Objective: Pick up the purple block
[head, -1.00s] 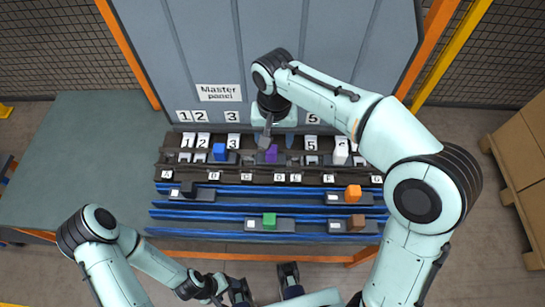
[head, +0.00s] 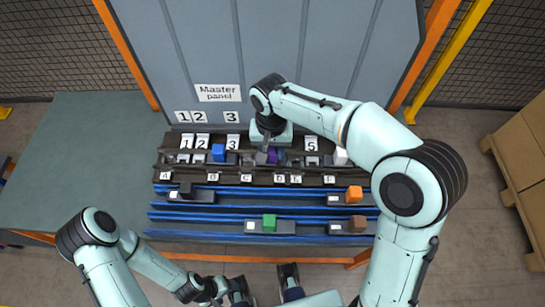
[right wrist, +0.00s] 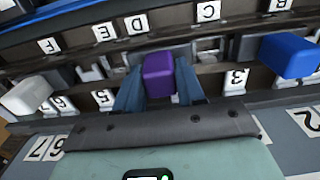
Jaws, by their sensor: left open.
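The purple block (right wrist: 159,75) stands in the upper dark rail of the rack, between my right gripper's fingers in the right wrist view. In the head view only a sliver of it (head: 272,155) shows, the rest hidden by the gripper. My right gripper (head: 271,157) reaches down over the rail. Its two blue-grey fingers (right wrist: 159,85) lie against the block's two sides, shut on it. The block still sits at rail height. My left gripper (head: 265,288) is open and empty at the bottom of the head view, in front of the table.
A blue block (head: 218,153) and a white block (head: 340,156) sit in the same rail. Orange (head: 354,194), green (head: 269,221) and brown (head: 357,223) blocks sit on lower rails. The Master panel (head: 218,93) stands behind. The table's left part (head: 85,160) is clear.

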